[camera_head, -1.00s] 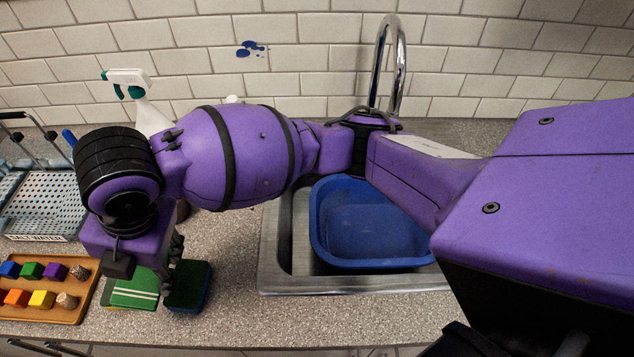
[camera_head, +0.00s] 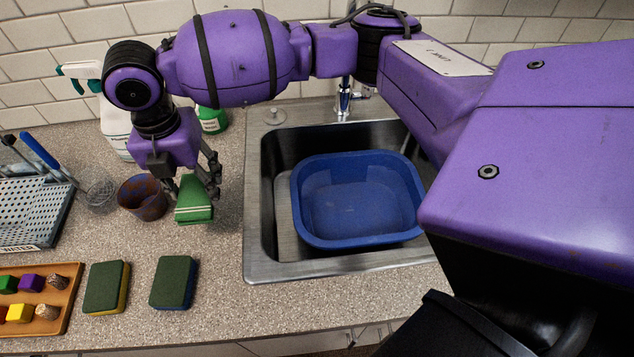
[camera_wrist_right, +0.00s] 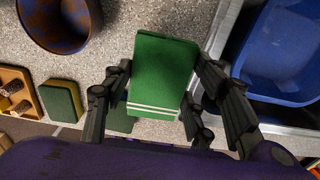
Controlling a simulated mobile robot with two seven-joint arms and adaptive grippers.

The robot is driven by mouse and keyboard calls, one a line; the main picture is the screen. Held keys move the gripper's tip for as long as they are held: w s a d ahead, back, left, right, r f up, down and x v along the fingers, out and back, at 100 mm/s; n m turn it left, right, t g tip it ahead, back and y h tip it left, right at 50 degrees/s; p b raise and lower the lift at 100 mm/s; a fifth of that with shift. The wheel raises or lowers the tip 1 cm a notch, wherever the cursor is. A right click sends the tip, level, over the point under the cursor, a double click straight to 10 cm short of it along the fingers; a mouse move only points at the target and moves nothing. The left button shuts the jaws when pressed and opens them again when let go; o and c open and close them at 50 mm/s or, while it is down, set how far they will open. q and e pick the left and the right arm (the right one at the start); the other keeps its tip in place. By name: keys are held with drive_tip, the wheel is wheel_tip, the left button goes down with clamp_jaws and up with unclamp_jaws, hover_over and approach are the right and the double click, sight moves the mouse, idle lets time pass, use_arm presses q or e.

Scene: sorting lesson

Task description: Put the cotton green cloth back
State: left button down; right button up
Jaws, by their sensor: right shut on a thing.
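The green cloth (camera_head: 194,200) is a folded block with white stripes near one end. My right gripper (camera_head: 194,180) is shut on it and holds it above the counter, left of the sink. In the right wrist view the green cloth (camera_wrist_right: 162,75) sits between the dark fingers of my right gripper (camera_wrist_right: 160,95), stripes toward the palm. My left gripper does not show in either view.
Two sponges, one green-yellow (camera_head: 105,287) and one green-blue (camera_head: 173,282), lie in front. A brown-blue cup (camera_head: 142,198) stands left of the cloth. The sink (camera_head: 262,262) holds a blue basin (camera_head: 357,238). A wooden block tray (camera_head: 62,318) and a blue rack (camera_head: 40,225) are at left.

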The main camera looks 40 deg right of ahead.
sight(196, 187)
drive_tip(key=w+f, duration=0.1)
drive_tip(key=f, duration=0.1)
drive_tip(key=w+f, duration=0.2)
drive_tip(key=shift+w+d+f, duration=0.1)
drive_tip(key=shift+d+f, duration=0.05)
drive_tip(key=shift+f, duration=0.05)
drive_tip(key=f, duration=0.3)
drive_tip(key=shift+w+f, duration=0.2)
drive_tip(key=shift+f, duration=0.05)
drive_tip(key=o, duration=1)
drive_tip(key=shift+r, duration=0.15)
wheel_tip(196, 187, up, 12)
